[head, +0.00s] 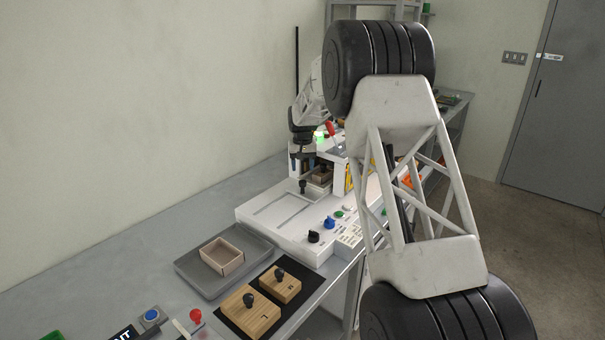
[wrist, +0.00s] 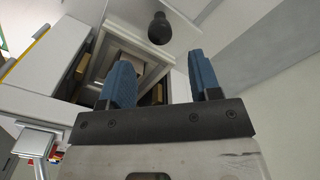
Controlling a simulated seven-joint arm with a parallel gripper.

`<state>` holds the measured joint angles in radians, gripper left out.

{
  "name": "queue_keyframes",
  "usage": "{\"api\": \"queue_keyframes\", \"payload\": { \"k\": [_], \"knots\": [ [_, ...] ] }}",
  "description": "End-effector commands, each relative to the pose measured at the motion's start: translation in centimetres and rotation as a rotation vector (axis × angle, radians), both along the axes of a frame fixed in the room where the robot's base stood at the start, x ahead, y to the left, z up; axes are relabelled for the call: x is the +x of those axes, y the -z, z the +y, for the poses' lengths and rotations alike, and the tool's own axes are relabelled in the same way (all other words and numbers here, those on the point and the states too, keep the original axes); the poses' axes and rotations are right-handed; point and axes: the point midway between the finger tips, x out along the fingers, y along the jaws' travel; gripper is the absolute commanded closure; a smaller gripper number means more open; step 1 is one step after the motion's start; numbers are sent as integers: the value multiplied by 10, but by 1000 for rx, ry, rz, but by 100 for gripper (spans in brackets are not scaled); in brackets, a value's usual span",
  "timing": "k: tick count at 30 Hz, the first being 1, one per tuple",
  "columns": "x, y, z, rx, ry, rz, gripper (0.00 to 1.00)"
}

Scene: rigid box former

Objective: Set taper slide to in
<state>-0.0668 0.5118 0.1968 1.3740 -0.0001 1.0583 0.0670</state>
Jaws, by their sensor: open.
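The box former (head: 262,212) is a white machine on the bench. I cannot tell for sure which part is the taper slide. A dark rounded knob (head: 303,187) stands at the front of the former's block; a black knob, likely the same one, shows in the wrist view (wrist: 159,28). My gripper (wrist: 158,63) is open, with two blue fingers apart and nothing seen between them. The knob lies beyond the fingertips, apart from them. In the head view my gripper (head: 302,160) is above the knob, its fingers partly hard to make out.
A black knob (head: 313,237), a blue knob (head: 328,223) and a green button (head: 339,212) sit on the former's front. A grey tray (head: 190,266) holds an open carton (head: 222,257). Wooden blocks with knobs (head: 249,312) lie on a black mat. A square-framed opening (wrist: 97,72) lies beside the fingers.

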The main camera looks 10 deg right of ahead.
Motion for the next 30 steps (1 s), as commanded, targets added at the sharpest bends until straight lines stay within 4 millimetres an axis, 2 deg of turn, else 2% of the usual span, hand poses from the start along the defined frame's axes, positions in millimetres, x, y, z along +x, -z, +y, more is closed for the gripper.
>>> {"api": "queue_keyframes", "payload": {
  "k": [6, 20, 26, 30],
  "knots": [
    [0, -10, 0, 0, 0, 1, 43],
    [0, -10, 1, -5, 19, 2, 43],
    [-1, -9, 3, -32, 127, 5, 43],
    [-1, -7, 6, -67, 264, 3, 43]
  ]
}}
